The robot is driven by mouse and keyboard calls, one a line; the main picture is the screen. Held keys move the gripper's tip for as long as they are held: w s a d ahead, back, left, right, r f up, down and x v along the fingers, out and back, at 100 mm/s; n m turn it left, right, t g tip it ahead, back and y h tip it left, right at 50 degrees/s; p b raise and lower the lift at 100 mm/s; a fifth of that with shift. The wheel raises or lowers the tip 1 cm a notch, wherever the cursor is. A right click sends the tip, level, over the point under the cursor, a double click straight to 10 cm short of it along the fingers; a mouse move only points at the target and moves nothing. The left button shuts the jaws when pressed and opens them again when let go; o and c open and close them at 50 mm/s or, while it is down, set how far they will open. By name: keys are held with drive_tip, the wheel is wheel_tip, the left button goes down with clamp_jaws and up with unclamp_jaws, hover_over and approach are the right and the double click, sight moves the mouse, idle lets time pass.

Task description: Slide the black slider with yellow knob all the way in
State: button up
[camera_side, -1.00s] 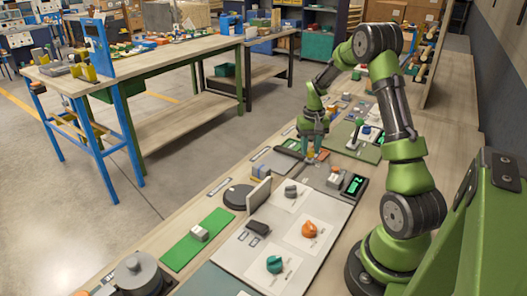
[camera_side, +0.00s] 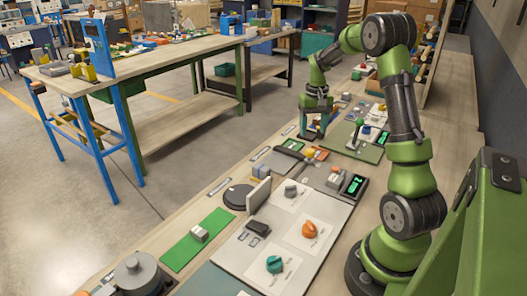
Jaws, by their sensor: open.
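A small yellow knob (camera_side: 309,153) shows on the panel in the middle of the long bench, with orange and red parts close by. It may belong to the black slider, but the slider's body and how far in it sits are too small to tell. My gripper (camera_side: 316,136) points down beyond the knob, toward the back of the bench.
A lever with a green knob (camera_side: 358,124) stands right of my gripper. In front are a grey panel with an orange dial (camera_side: 309,230) and a teal dial (camera_side: 274,264), a black disc (camera_side: 238,196) and a green plate (camera_side: 186,250). The aisle at left is free.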

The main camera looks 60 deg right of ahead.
wheel_tip(320, 180, up, 10)
drive_tip(key=shift+f, duration=0.15)
idle(0.3)
drive_tip(key=s+a+r+n+t, duration=0.1)
drive_tip(key=s+a+t, duration=0.1)
drive_tip(key=a, duration=0.9)
drive_tip(key=s+a+r+n+t+y, duration=0.1)
drive_tip(key=s+a, duration=0.3)
drive_tip(key=a, duration=0.7)
drive_tip(key=s+a+r+n+t+y, duration=0.1)
drive_tip(key=s+a+n+t, duration=0.2)
drive_tip(key=a, duration=0.8)
drive_tip(key=shift+s+a+t, duration=0.15)
drive_tip(key=shift+s+t, duration=0.15)
drive_tip(key=shift+t, duration=0.3)
drive_tip(key=shift+c, duration=0.2)
